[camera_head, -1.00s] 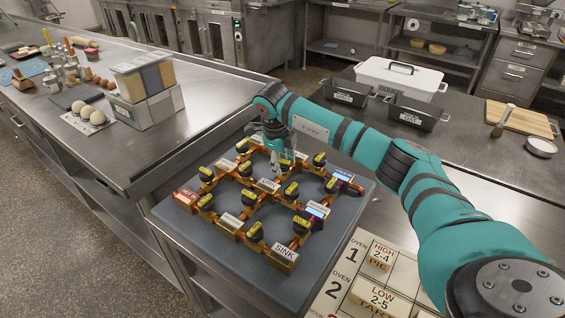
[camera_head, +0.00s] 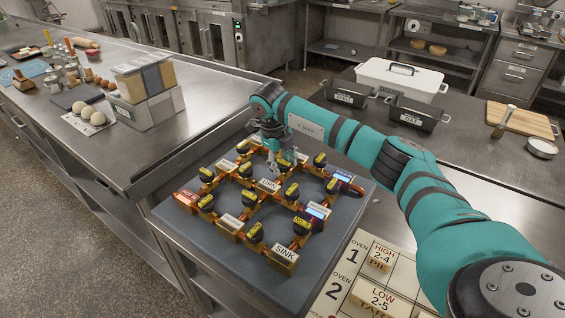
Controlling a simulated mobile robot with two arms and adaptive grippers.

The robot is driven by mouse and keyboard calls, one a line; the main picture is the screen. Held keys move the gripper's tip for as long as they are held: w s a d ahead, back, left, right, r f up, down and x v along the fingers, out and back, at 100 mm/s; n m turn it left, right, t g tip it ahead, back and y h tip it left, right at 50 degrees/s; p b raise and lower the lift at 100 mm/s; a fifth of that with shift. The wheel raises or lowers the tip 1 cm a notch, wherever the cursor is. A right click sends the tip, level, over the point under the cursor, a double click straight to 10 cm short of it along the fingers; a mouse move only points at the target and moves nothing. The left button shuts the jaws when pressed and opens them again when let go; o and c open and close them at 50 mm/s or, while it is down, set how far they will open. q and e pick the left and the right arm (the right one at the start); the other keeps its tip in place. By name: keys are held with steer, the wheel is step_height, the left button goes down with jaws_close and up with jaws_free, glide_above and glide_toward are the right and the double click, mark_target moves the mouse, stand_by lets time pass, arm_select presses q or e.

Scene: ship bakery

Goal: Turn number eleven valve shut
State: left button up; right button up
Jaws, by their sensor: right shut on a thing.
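A grey board (camera_head: 235,285) carries a grid of copper pipes with several black valves that have yellow numbered handles. One such valve (camera_head: 292,191) stands near the middle and another (camera_head: 255,233) near the front. The numbers are too small for me to read, so I cannot tell which is eleven. My right gripper (camera_head: 283,165) points down at the back part of the grid. It is shut on a valve there, whose handle is mostly hidden by the fingers. My left gripper is out of view.
Label blocks sit among the pipes, including a SINK block (camera_head: 285,253) at the front. An oven chart (camera_head: 347,262) lies at the right. Dark tins (camera_head: 412,113) and a white lidded box (camera_head: 390,82) stand behind my right arm.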

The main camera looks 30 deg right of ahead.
steer(key=o, duration=1.2)
steer(key=shift+c, duration=0.2)
steer(key=v, duration=1.2)
steer(key=shift+r, duration=0.1)
